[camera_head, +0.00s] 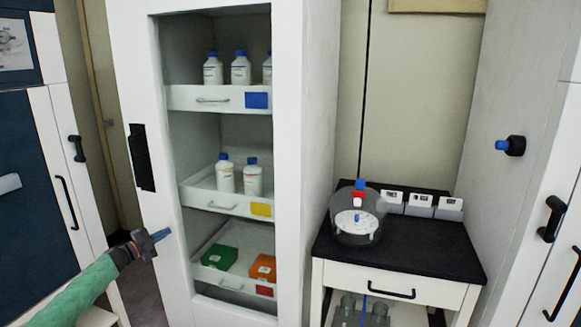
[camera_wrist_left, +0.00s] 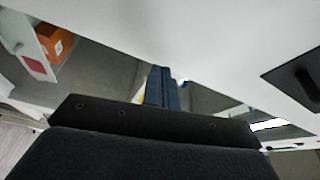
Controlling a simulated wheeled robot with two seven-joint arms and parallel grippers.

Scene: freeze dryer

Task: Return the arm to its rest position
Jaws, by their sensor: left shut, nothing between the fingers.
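My left arm, in a green sleeve, comes in from the lower left of the head view. Its gripper (camera_head: 162,235) is shut and empty, in front of the white door frame of the tall cabinet (camera_head: 300,150). In the left wrist view the blue fingers (camera_wrist_left: 162,88) are together with nothing between them. A cabinet shelf with an orange box (camera_wrist_left: 55,42) shows at the upper left there. My right gripper is in neither view.
The cabinet has drawers with white bottles (camera_head: 241,70), a green box (camera_head: 219,257) and an orange box (camera_head: 262,267). To its right a black-topped bench (camera_head: 420,250) carries a clear round vessel (camera_head: 357,222). A dark-blue cabinet (camera_head: 30,190) stands at left.

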